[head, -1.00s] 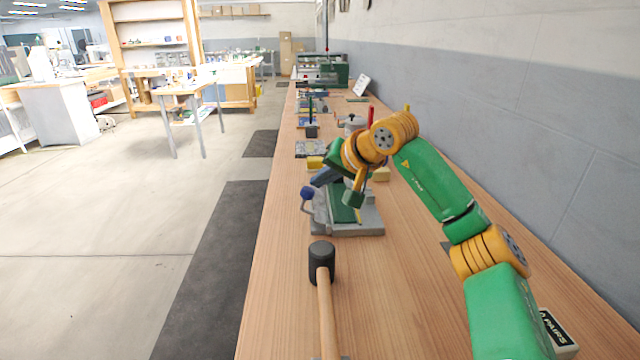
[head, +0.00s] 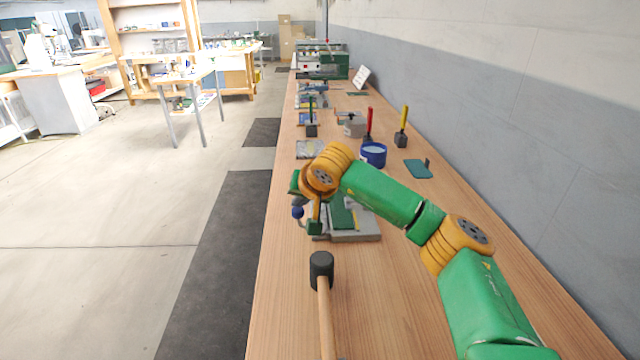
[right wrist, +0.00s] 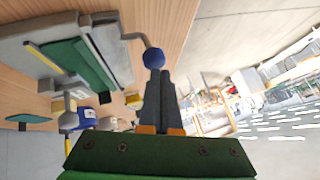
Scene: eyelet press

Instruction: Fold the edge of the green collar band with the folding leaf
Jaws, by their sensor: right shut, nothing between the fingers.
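The folding fixture has a grey base (head: 366,236) on the bench, with the green collar band (head: 342,214) lying on it. In the head view my wrist covers the leaf and most of the fingers. My left gripper is out of view.
A black-headed mallet (head: 321,270) lies in front of the fixture. Behind it are a blue round container (head: 373,154), red and yellow upright tools, and a teal piece (head: 418,169). The bench right of the fixture is clear; a wall runs along that side.

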